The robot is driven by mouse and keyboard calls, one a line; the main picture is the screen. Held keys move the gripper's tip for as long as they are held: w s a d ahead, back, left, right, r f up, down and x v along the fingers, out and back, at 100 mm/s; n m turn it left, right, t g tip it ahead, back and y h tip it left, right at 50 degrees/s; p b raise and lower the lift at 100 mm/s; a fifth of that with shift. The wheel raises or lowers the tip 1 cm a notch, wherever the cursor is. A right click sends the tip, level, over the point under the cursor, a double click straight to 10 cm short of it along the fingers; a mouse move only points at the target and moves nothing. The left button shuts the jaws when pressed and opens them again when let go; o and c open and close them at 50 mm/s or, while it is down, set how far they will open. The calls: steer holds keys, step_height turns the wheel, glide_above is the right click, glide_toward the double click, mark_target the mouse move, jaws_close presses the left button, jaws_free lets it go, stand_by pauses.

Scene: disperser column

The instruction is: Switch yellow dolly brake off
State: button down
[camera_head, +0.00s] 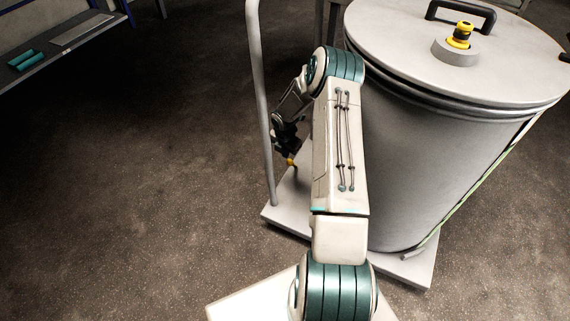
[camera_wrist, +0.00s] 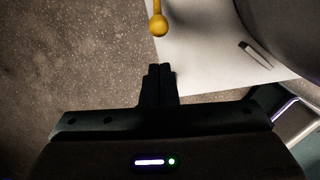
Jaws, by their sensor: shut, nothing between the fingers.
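The yellow brake knob (camera_wrist: 158,25) hangs at the top of the wrist view, on a thin yellow stem by the edge of the pale dolly platform (camera_wrist: 200,50). In the head view the yellow knob (camera_head: 291,162) shows small, just below my gripper, near the platform's (camera_head: 277,212) left side. My gripper (camera_wrist: 160,70) is shut and empty, its dark fingertips together. In the wrist view a small gap in the picture separates the fingertips from the knob. My gripper (camera_head: 288,150) is partly hidden by my arm in the head view.
A large grey drum (camera_head: 425,150) with a yellow-topped lid fitting (camera_head: 461,36) stands on the dolly. A grey upright handle bar (camera_head: 261,110) rises at the platform's left. A shelf (camera_head: 60,55) with teal items is at upper left. The floor left of the dolly is clear.

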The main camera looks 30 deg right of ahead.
step_height(320, 180, down, 10)
steer(key=w+b, duration=0.1)
steer(key=b, duration=0.2)
steer(key=shift+d, duration=0.4)
steer(key=shift+w, duration=0.1)
steer(key=shift+d+b, duration=0.1)
steer(key=shift+b, duration=0.25)
